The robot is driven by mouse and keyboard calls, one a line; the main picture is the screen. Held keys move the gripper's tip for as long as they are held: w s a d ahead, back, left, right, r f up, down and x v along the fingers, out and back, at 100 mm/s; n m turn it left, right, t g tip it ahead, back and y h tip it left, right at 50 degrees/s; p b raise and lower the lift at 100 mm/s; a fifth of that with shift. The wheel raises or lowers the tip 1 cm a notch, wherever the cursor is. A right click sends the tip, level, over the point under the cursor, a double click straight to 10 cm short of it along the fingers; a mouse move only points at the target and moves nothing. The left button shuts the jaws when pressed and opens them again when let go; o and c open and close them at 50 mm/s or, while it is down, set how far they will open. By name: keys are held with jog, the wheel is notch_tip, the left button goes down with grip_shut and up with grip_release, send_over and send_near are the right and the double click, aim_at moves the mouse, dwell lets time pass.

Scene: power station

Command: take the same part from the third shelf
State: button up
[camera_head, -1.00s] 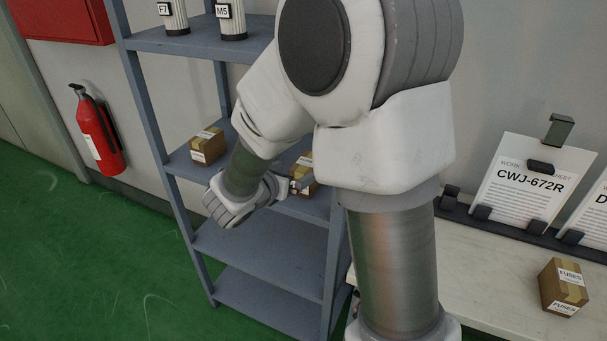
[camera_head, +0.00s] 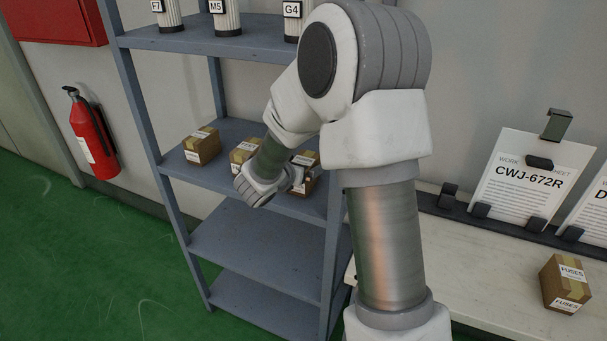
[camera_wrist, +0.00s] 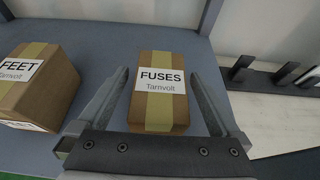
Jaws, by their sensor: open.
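A brown box with a yellow band and a label reading FUSES (camera_wrist: 160,105) stands on a blue-grey shelf (camera_head: 222,178). In the head view this box (camera_head: 307,160) is the rightmost of three on that shelf, partly hidden by my gripper (camera_head: 294,180). In the wrist view my gripper (camera_wrist: 160,80) is open, with one finger on each side of the FUSES box. Small gaps show beside the box, so it is not clamped. A matching FUSES box (camera_head: 565,284) sits on the white worktop at the right.
A box with a label ending in FEET (camera_wrist: 38,85) stands close to the left finger. Another box (camera_head: 202,147) is at the shelf's left end. Labelled cylinders (camera_head: 227,18) stand on the shelf above. A rack post (camera_head: 338,240) and the worktop (camera_head: 480,270) lie right.

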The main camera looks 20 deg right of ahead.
grip_shut()
dwell(0.3)
jog(key=shift+r, duration=0.15)
